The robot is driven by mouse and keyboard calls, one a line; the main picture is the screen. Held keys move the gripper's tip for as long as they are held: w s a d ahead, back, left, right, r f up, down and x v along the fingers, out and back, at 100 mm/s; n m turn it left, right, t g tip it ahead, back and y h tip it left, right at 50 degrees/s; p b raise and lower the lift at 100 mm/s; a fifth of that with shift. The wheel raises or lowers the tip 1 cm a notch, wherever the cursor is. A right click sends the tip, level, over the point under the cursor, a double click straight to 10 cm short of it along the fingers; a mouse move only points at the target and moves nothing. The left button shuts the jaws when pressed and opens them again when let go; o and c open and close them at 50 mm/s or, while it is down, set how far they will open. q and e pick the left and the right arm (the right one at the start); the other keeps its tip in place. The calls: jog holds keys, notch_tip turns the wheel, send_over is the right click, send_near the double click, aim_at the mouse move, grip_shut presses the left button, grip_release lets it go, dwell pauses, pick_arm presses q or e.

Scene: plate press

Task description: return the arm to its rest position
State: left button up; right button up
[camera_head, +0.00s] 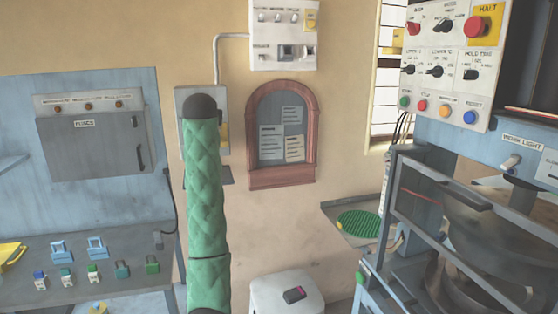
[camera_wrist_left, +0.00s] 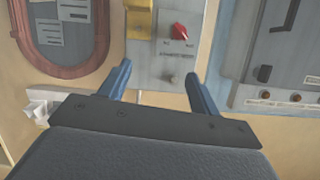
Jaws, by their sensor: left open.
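My left arm, in a green quilted sleeve, stands nearly upright left of the middle in the head view. Its dark upper end is in front of a grey wall panel (camera_head: 186,104). My left gripper (camera_wrist_left: 157,72) shows in the left wrist view with two blue fingers spread apart and nothing between them. The fingers point towards the wall panel, which has a red knob (camera_wrist_left: 179,31) and shows apart from them. The gripper's fingers cannot be made out in the head view. My right gripper is in neither view.
A blue fuse cabinet (camera_head: 92,144) stands left, with padlocks on the ledge below. An arched notice board (camera_head: 282,175) hangs mid-wall above a white stool (camera_head: 287,283). The press with its control panel (camera_head: 446,70) and guard rails fills the right. Open space lies between arm and press.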

pick_arm(q)
jog(key=s+d+f+m+g+h, duration=0.1)
jog(key=s+d+f+g+h, duration=0.15)
jog(key=s+f, duration=0.95)
jog(key=s+d+f+m+g+h, duration=0.1)
jog(key=s+d+f, duration=0.4)
jog(key=f, duration=1.2)
jog(key=s+f+m+g+h, duration=0.1)
jog(key=s+f+g, duration=0.1)
jog(key=s+f, duration=1.1)
jog(key=s+f+g, duration=0.3)
jog(key=s+f, duration=1.2)
jog(key=s, duration=0.3)
jog(key=s+f+g, duration=0.3)
jog(key=s+f, duration=1.1)
jog(key=s, duration=0.4)
jog(key=shift+d+f+g, duration=0.2)
jog(key=shift+f+g, duration=0.15)
